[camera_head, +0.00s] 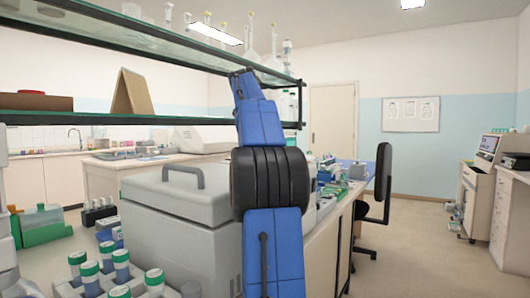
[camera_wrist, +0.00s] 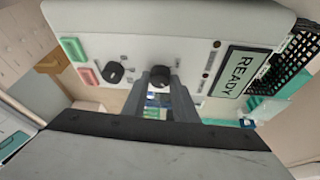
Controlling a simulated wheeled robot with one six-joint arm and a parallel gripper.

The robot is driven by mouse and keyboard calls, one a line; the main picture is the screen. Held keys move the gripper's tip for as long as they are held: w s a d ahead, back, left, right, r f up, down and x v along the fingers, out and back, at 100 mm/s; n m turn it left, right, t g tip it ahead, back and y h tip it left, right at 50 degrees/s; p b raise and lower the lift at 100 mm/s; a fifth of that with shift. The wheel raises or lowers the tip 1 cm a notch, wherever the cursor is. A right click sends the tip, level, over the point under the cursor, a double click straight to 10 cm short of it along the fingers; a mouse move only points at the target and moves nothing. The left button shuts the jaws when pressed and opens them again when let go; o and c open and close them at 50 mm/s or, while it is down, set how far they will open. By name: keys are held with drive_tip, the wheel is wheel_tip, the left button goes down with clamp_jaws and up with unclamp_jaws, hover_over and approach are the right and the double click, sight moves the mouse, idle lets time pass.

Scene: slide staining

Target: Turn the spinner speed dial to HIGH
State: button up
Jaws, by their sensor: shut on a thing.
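In the wrist view a pale control panel (camera_wrist: 195,52) carries two black dials. My gripper (camera_wrist: 160,80) is at the dial nearer the display (camera_wrist: 160,73), with its two grey fingers closed on that dial. The other black dial (camera_wrist: 114,72) sits to its left, clear of the fingers. The small markings around both dials are too blurred to read, so I cannot tell the setting or which dial is for speed. The panel's display (camera_wrist: 235,72) reads READY. In the head view my blue arm hides the gripper and dials.
A green button (camera_wrist: 73,48) and a pink button (camera_wrist: 88,76) are left of the dials. In the head view a large grey lidded machine (camera_head: 170,235) stands on the bench, beneath a glass shelf (camera_head: 150,45). Green-capped bottles (camera_head: 90,270) stand at front left. A black chair (camera_head: 382,185) is beyond.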

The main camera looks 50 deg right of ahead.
drive_tip(key=o, duration=1)
drive_tip(key=shift+o, duration=0.2)
drive_tip(key=shift+v, duration=1.55)
drive_tip(key=a, duration=0.4)
drive_tip(key=w+a, duration=0.1)
drive_tip(key=a, duration=0.3)
drive_tip(key=w+a, duration=0.1)
drive_tip(key=a, duration=0.2)
drive_tip(key=shift+a, duration=0.4)
drive_tip(key=shift+s+f, duration=0.1)
